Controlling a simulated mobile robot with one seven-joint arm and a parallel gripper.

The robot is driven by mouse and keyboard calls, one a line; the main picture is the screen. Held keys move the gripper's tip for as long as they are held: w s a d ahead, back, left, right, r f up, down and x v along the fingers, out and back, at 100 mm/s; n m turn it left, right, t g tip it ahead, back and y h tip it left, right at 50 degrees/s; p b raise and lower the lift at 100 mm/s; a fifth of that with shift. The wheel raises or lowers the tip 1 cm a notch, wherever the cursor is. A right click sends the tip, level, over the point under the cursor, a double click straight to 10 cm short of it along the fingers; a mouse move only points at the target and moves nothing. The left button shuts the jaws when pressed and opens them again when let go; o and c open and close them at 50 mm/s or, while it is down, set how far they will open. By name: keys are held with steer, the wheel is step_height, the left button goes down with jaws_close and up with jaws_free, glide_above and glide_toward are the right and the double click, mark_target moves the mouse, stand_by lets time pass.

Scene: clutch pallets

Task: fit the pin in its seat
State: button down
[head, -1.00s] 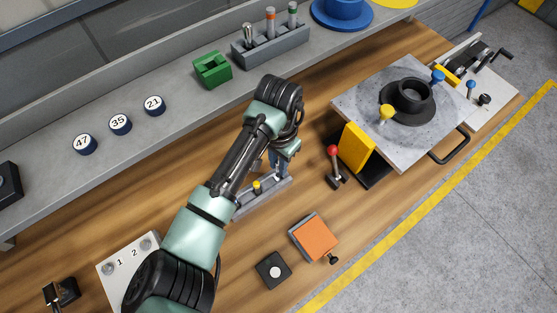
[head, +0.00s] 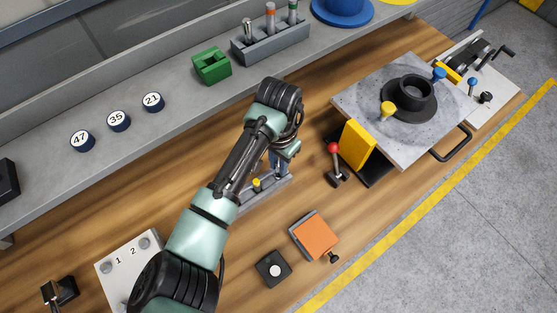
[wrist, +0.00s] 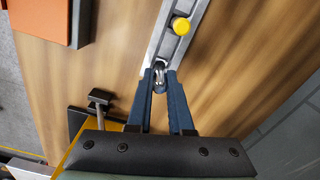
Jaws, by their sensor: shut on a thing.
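My gripper (wrist: 160,82) is shut on a small silver pin (wrist: 159,76), which shows between the blue fingertips in the wrist view. The fingertips are at one end of a narrow grey rail fixture (wrist: 167,46) with a yellow knob (wrist: 181,26). In the head view the rail (head: 262,196) lies on the bench, partly behind my arm, with my gripper (head: 277,172) over its far end. The pin's lower end is hidden, so I cannot tell whether it is in a hole or above one.
A grey pallet (head: 352,97) with a black flanged hub (head: 405,103) stands at the right. A red-knobbed lever (head: 334,148), an orange block (head: 314,236) and a black button box (head: 273,269) are nearby. A rack (head: 272,49) holding several pins stands on the shelf.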

steer(key=shift+f+b, duration=0.4)
steer(key=shift+f, duration=0.5)
steer(key=shift+c, duration=1.7)
jaws_free()
steer(key=shift+r, duration=0.1)
steer(key=shift+r+p, duration=3.4)
steer(key=shift+p, duration=0.2)
